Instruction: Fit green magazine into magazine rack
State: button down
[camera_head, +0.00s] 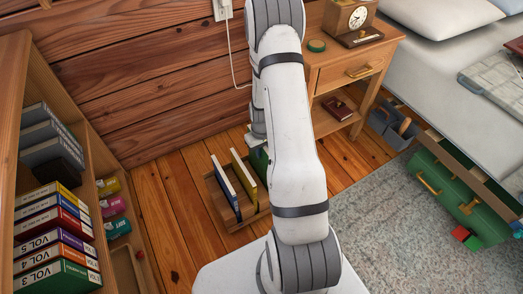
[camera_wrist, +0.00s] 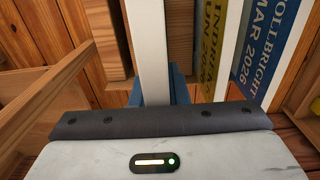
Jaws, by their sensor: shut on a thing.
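The green magazine (camera_head: 259,161) shows only as a small green patch beside my arm in the head view; the rest is hidden. My gripper (camera_wrist: 156,95) is shut on it. In the wrist view the magazine (camera_wrist: 148,45) is a white strip seen edge-on, upright between the fingers. It is over or inside the wooden magazine rack (camera_head: 244,224); I cannot tell how deep. The rack also holds a yellow magazine (camera_head: 243,170) and a blue magazine (camera_head: 224,186), both upright. Their covers, yellow (camera_wrist: 210,45) and blue (camera_wrist: 262,40), are right of the held one in the wrist view.
A bookshelf (camera_head: 50,120) with volumes and small boxes stands at the left. A nightstand (camera_head: 345,75) with a clock (camera_head: 357,17) stands behind my arm. A green case (camera_head: 460,195) lies at the right by the bed. Wooden floor (camera_head: 165,210) is clear left of the rack.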

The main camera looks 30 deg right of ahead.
jog(key=shift+f+b, duration=3.05)
jog(key=shift+f, duration=1.5)
jog(key=c, duration=1.3)
grip_release()
notch_tip(320, 180, up, 8)
jog(key=p, duration=0.4)
send_over(262, 165)
jog(key=w, duration=0.2)
jog(key=shift+s+d+f, duration=0.1)
jog(key=shift+d, duration=0.3)
